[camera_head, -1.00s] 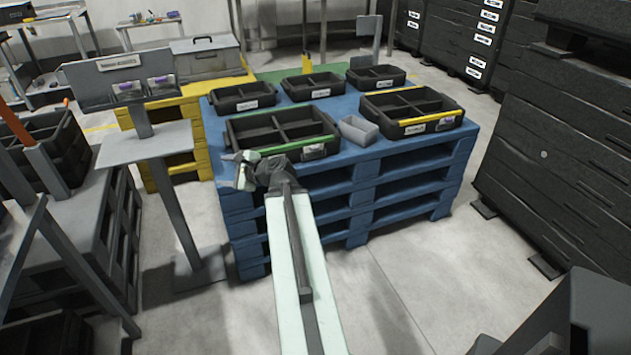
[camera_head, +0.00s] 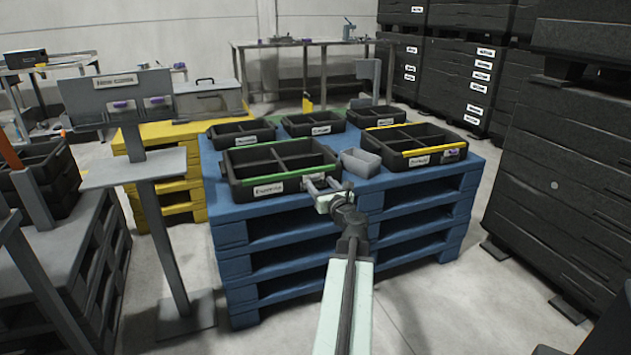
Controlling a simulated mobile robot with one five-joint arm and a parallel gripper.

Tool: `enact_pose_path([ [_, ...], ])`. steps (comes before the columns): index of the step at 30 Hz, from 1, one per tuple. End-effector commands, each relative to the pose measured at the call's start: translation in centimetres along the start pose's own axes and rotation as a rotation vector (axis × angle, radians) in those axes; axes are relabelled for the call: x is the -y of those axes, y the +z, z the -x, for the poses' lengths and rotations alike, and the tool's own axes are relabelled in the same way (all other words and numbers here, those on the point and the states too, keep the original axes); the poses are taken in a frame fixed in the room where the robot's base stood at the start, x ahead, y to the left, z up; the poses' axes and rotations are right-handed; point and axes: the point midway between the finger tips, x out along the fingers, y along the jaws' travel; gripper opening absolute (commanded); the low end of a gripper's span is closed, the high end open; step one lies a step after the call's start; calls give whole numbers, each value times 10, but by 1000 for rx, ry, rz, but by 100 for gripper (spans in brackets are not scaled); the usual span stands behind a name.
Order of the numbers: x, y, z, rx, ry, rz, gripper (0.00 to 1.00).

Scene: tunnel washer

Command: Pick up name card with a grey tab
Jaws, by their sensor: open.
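A grey stand with a board (camera_head: 118,90) stands at the left, and its label seems to read "Name cards". Two small holders on the board carry cards, a left card (camera_head: 122,105) and a right card (camera_head: 157,101), both showing purple. I cannot make out a grey tab on either. My gripper (camera_head: 321,181) is open and empty. It appears in front of the right front corner of the green-edged black tray (camera_head: 285,181), well to the right of the name card board. I cannot tell whether it touches the tray.
Several black divided trays and a small grey bin (camera_head: 361,162) stand on the blue pallet stack (camera_head: 300,240). A yellow-edged tray (camera_head: 417,153) is at the right. A grey shelf post (camera_head: 135,165) stands left of the pallets. Black crates (camera_head: 565,170) stack at the right. Floor shows between.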

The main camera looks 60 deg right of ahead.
Motion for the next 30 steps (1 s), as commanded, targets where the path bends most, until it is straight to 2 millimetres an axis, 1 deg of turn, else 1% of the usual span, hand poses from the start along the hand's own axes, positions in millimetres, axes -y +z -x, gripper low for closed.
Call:
enact_pose_path([
  [1,3,-2,-11,0,1,0,58],
  [3,5,-4,-24,0,1,1,58],
  [6,5,-3,-41,0,2,1,58],
  [8,5,-3,-44,0,1,1,58],
  [13,4,-3,-43,0,0,1,58],
  [14,4,-3,-43,0,0,1,53],
  [15,4,-3,-43,0,0,1,42],
  [17,4,-3,-43,0,0,1,25],
  [18,4,-3,-42,0,0,1,14],
  [19,4,-3,-42,0,0,1,5],
  [20,4,-3,-42,0,0,1,0],
  [26,5,-3,-42,0,0,1,0],
  [30,4,1,-42,0,0,1,0],
])
